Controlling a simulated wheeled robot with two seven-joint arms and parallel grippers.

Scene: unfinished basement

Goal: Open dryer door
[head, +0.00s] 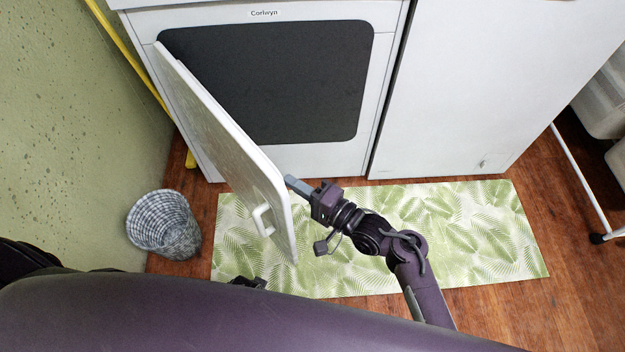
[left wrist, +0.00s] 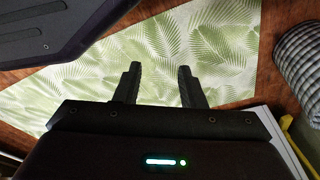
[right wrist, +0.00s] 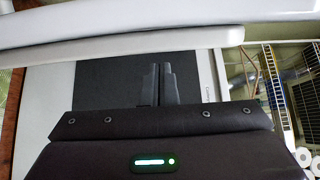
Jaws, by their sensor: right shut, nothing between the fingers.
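The dryer (head: 222,164) is white with a dark front panel area (head: 270,80). Its white door (head: 225,140) stands open, swung out towards me from the left side, with a white handle (head: 262,221) on its outer face. My right gripper (head: 290,183) is shut and empty, on the inner side of the door close to its free edge; whether it touches is unclear. In the right wrist view, its closed fingers (right wrist: 159,82) point at the dark area, with a white door edge (right wrist: 130,48) across the top. My left gripper (left wrist: 159,82) is open and empty above the mat.
A green leaf-patterned mat (head: 450,225) lies on the wood floor. A woven grey basket (head: 163,222) stands at left by the green wall. A white cabinet or appliance (head: 490,80) stands right of the dryer. A yellow pole (head: 130,55) leans in the left corner.

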